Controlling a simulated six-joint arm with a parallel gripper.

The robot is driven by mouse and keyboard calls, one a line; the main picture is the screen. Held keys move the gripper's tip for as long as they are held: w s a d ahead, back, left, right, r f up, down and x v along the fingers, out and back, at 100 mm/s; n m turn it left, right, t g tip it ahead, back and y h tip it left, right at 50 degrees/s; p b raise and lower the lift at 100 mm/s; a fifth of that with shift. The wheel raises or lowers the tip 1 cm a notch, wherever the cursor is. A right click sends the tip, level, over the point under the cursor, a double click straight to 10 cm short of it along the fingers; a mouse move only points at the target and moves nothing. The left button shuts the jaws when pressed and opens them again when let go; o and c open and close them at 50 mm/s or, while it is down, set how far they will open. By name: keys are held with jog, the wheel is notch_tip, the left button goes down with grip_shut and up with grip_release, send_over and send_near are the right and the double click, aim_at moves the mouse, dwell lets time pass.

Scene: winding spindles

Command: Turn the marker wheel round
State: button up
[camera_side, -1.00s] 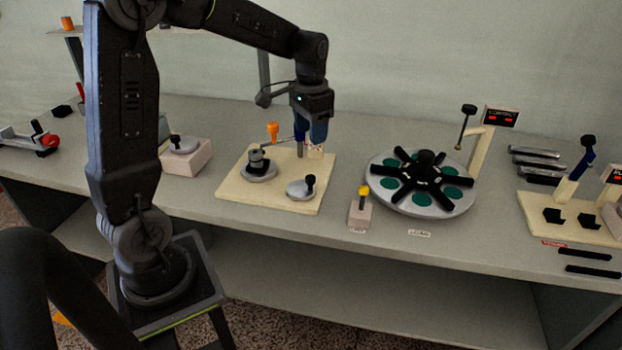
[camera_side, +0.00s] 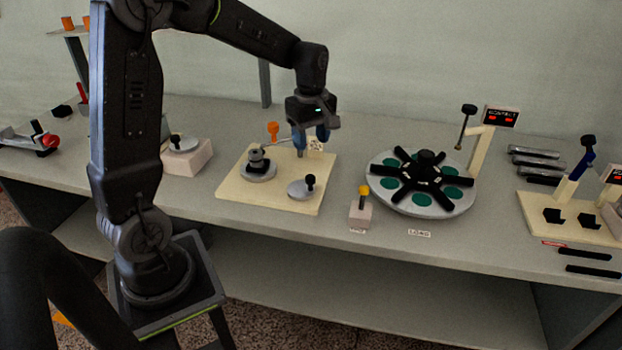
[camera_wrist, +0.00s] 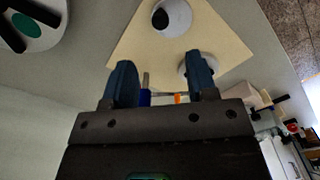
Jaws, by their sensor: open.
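The frames do not clearly show which disc is the marker wheel. A small grey disc with a black knob (camera_side: 303,190) sits at the front right of a cream board (camera_side: 240,198); it also shows in the wrist view (camera_wrist: 178,24). A second grey disc with a dark hub (camera_side: 259,173) is at the left of the board. A large round wheel with green spots and black arms (camera_side: 438,204) stands to the right. My gripper (camera_side: 310,136) is open above the back of the board. In the wrist view its blue fingers (camera_wrist: 162,72) are apart, and one partly hides the second disc.
A grey upright post (camera_side: 300,150) stands close below my gripper, with an orange-topped peg (camera_side: 273,130) to its left. A yellow-topped lever block (camera_side: 360,212) is at the front edge. A pale block (camera_side: 190,160) stands left of the board.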

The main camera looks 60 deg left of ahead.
aim_at(311, 178)
notch_tip(311, 178, down, 12)
jog(key=shift+r, duration=0.1)
dwell(0.4)
jog(key=c, duration=0.9)
jog(key=shift+m, duration=0.4)
